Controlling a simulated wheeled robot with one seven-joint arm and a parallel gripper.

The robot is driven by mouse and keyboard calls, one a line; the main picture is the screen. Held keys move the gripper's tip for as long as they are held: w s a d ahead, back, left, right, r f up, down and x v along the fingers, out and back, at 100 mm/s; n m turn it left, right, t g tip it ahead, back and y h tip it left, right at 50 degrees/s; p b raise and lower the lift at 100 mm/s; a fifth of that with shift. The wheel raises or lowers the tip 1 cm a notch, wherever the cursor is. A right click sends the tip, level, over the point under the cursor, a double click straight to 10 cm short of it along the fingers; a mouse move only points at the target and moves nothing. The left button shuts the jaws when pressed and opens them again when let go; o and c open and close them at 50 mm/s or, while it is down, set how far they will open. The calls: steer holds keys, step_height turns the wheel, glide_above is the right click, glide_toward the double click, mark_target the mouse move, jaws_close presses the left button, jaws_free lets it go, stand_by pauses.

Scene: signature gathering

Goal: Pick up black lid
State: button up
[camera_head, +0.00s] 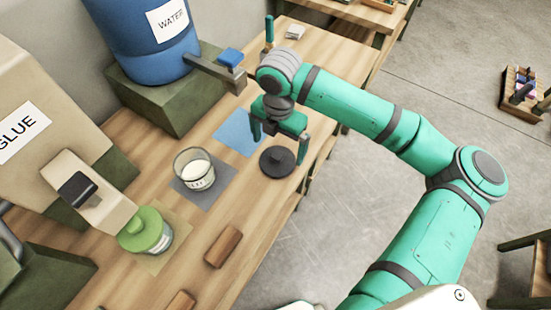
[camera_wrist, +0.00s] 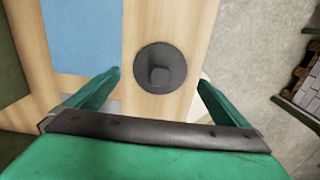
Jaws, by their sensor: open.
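The black lid (camera_head: 277,161) is a round dark disc with a raised knob. It lies on the wooden table (camera_head: 238,262) near its right edge, just right of the blue square mat. In the wrist view the lid (camera_wrist: 160,68) lies ahead of my gripper (camera_wrist: 158,88), centred between its two green fingers, with the knob facing up. My gripper (camera_head: 279,146) is open and empty. In the head view it is over the table by the lid, with one finger on each side; its exact height above the lid is hard to tell.
A glass jar of white contents (camera_head: 194,170) stands on a grey mat left of the lid. A green-lidded jar (camera_head: 145,232) stands under the glue dispenser (camera_head: 90,195). A blue water barrel (camera_head: 150,45) stands behind. A brown block (camera_head: 223,246) lies in front. The blue mat (camera_head: 238,132) is bare.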

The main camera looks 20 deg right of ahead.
mark_target(277, 154)
steer(key=f, duration=0.3)
steer(key=shift+s+f, duration=0.25)
steer(key=shift+s, duration=0.05)
steer(key=shift+w+a+f, duration=0.1)
steer(key=shift+a+f, duration=0.05)
steer(key=shift+f, duration=0.55)
steer(key=c, duration=0.9)
steer(key=shift+w, duration=0.1)
steer(key=shift+a+r, duration=0.1)
